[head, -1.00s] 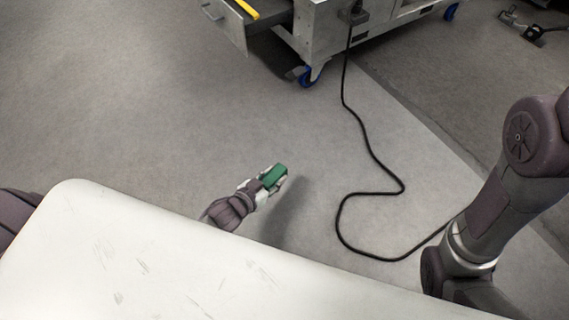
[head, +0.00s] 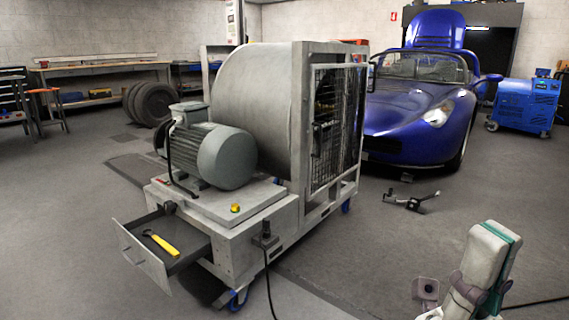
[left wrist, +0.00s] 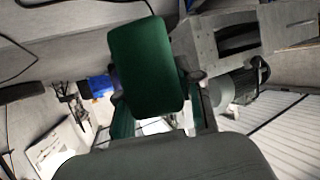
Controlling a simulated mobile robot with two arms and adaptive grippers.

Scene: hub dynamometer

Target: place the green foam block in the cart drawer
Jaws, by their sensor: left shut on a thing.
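The cart drawer (head: 140,258) is pulled open at the front left of the grey dynamometer cart in the head view. A yellow-handled tool (head: 160,243) lies in it, with bare dark floor around it. My left gripper (left wrist: 158,108) is shut on the green foam block (left wrist: 148,65), seen close up in the left wrist view. The block stands out past the fingers.
The cart (head: 245,230) carries a motor (head: 213,153) and a caged drum, and stands on blue casters. A black cable (head: 268,285) runs from its front to the floor. A small stand (head: 411,201) lies on the floor to the right. Floor left of the drawer is clear.

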